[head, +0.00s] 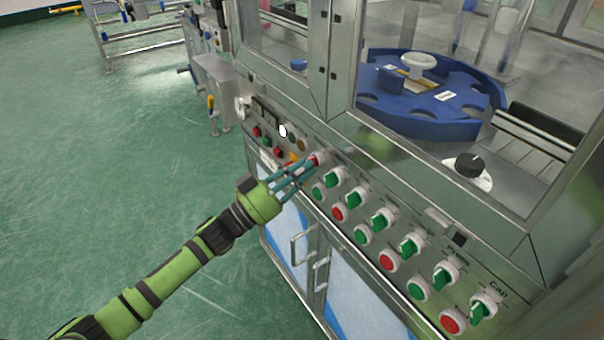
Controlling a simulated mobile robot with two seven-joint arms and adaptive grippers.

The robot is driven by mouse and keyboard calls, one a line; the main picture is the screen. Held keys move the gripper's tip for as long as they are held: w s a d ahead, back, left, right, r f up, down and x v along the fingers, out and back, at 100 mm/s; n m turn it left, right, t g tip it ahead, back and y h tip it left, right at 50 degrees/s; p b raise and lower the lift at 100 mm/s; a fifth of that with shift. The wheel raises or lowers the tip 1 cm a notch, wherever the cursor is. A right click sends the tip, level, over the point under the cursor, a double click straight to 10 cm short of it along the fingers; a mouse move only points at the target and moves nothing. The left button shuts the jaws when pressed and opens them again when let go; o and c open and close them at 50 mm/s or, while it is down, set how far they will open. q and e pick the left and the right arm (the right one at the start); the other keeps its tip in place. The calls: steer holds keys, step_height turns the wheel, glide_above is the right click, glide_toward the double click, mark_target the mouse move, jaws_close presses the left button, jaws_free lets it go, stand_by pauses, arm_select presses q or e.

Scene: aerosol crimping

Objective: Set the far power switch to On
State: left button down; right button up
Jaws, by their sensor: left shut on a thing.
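My left gripper (302,170) reaches in from the lower left to the control panel (345,158) of the steel machine. Its teal fingers are shut around a red knob with a pale collar (317,158), at the far end of the row of green selector switches. The fingers partly hide the knob, so its setting cannot be told. No readable label shows whether this knob is the far power switch. My right gripper is not in view.
Green selector switches (382,218) and red and green push buttons (388,260) run close beside the fingers towards the lower right. A farther panel section (270,118) holds small buttons. Door handles (300,249) stick out below. Green floor (130,170) at left is open.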

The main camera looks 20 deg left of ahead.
arm_select(q)
steer(key=shift+w+a+m+g+h+b, duration=0.15)
steer(key=shift+m+g+h, duration=0.3)
steer(key=shift+m, duration=0.6)
steer(key=shift+s+d+m+g+h+b, duration=0.15)
steer(key=shift+m+g, duration=0.4)
steer(key=shift+m, duration=0.55)
steer(key=shift+w+a+m+g+h+b, duration=0.15)
steer(key=shift+m+g+h, duration=0.3)
steer(key=shift+m, duration=0.6)
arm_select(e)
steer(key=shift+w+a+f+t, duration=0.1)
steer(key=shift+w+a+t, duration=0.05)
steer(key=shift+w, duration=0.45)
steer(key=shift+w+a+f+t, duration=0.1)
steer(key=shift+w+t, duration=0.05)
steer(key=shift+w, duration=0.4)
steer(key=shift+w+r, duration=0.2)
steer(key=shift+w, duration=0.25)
arm_select(q)
steer(key=c, duration=1.2)
jaws_free()
steer(key=v, duration=1.2)
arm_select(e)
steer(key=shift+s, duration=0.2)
